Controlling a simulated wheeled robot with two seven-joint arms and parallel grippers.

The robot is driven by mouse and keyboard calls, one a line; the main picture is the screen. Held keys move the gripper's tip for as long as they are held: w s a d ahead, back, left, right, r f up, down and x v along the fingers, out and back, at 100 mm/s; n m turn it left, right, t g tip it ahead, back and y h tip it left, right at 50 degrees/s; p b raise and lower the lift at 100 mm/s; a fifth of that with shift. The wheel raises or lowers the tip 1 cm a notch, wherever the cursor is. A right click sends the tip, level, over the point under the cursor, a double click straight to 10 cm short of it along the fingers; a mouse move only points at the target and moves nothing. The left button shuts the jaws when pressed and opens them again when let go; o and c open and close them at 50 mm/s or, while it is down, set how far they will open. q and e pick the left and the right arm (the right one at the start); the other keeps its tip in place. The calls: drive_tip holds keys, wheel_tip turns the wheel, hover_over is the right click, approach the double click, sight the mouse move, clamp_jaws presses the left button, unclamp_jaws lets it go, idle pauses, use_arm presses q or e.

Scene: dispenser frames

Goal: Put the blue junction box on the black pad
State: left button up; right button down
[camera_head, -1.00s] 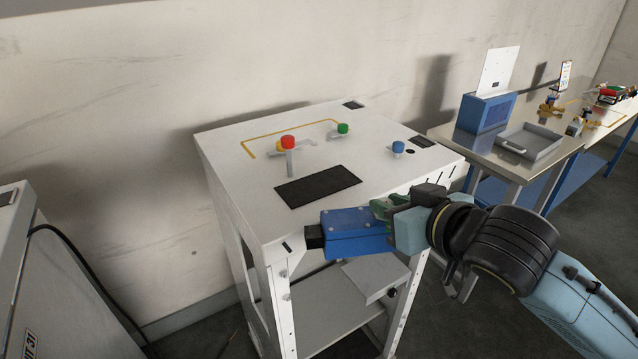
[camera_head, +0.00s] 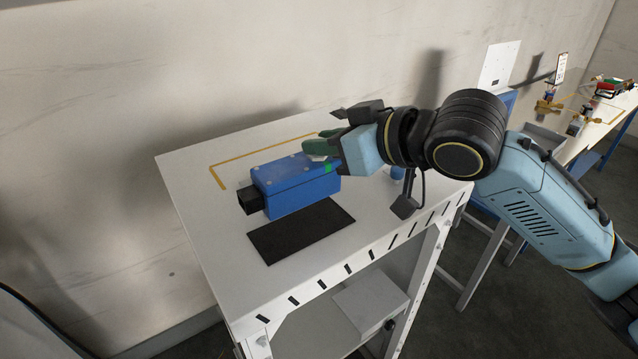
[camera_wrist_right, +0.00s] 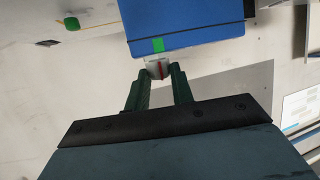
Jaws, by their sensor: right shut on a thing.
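The blue junction box (camera_head: 298,188) has a black block at its left end and a green mark near its right end. My right gripper (camera_head: 322,150) is shut on it at that right end. In the right wrist view, the green fingers (camera_wrist_right: 157,75) close on a small pale piece at the edge of the box (camera_wrist_right: 190,20). The black pad (camera_head: 290,238) lies flat on the white table top (camera_head: 195,175). The box overlaps the pad's far edge in the head view; whether it hangs above or touches anything cannot be told. My left gripper is out of view.
My right arm hides much of the table's right part. A blue knob (camera_head: 397,173) shows partly beneath the arm. A yellow line (camera_head: 255,156) marks the back of the top. A second bench with a blue box (camera_head: 508,103) and several fittings stands at the right.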

sight(333, 177)
wheel_tip(333, 177, down, 2)
drive_tip(key=shift+s+d+f, duration=0.1)
drive_tip(key=shift+f, duration=0.3)
wheel_tip(333, 177, down, 3)
drive_tip(key=shift+f, duration=0.25)
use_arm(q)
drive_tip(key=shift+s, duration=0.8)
use_arm(e)
drive_tip(key=c, duration=1.2)
unclamp_jaws()
drive_tip(key=shift+d, duration=0.1)
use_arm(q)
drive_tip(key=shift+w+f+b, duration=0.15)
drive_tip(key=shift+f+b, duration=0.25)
use_arm(e)
drive_tip(key=v, duration=1.1)
drive_tip(key=shift+s+d+r, duration=0.2)
drive_tip(key=shift+d+r, duration=0.05)
